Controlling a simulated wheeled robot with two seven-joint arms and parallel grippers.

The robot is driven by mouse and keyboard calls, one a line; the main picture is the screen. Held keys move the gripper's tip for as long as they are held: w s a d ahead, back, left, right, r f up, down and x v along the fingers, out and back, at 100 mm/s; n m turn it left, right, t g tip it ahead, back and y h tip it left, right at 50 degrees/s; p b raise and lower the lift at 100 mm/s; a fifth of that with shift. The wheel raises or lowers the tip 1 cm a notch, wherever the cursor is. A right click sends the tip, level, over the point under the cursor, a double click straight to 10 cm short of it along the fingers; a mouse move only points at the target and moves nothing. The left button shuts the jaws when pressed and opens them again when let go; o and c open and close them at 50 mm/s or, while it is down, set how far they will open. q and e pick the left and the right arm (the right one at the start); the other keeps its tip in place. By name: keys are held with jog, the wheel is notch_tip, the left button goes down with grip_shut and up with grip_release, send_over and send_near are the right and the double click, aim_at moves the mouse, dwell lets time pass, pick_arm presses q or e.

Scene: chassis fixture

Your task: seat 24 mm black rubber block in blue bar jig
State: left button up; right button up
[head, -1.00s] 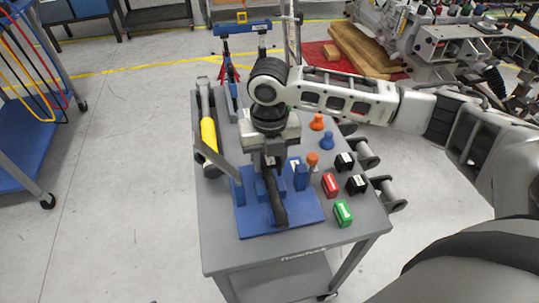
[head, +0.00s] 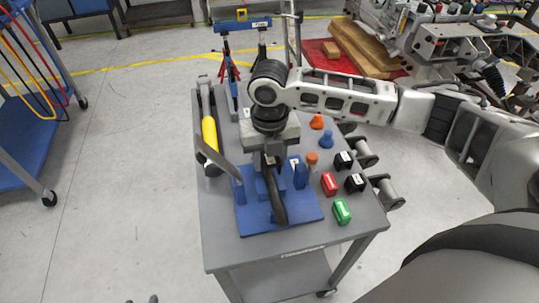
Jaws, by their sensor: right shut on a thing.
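The blue bar jig (head: 303,213) is a blue base plate with blue uprights on the table's front part. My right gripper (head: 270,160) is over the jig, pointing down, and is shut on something. A long dark piece (head: 279,204) shows beneath it, reaching toward the jig's front; I cannot tell whether this is the held thing or a finger. Two black blocks with white labels, one farther back (head: 343,160) and one nearer (head: 355,183), sit right of the jig. Two small dark tips at the bottom edge may be my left gripper (head: 141,300).
A grey slanted bar (head: 217,157) stands at the jig's left. A yellow-handled tool (head: 210,132) lies along the table's left edge. Red (head: 329,183) and green (head: 342,211) blocks and orange (head: 317,122) and blue (head: 326,140) pieces stand at the right. The front strip of the grey table (head: 290,245) is clear.

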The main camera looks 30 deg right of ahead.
aim_at(270, 175)
jog(key=shift+f, duration=0.3)
jog(key=shift+f, duration=0.4)
jog(key=shift+f+b, duration=0.55)
jog(key=shift+f, duration=1.15)
jog(key=o, duration=1.2)
jog(key=shift+o, duration=0.2)
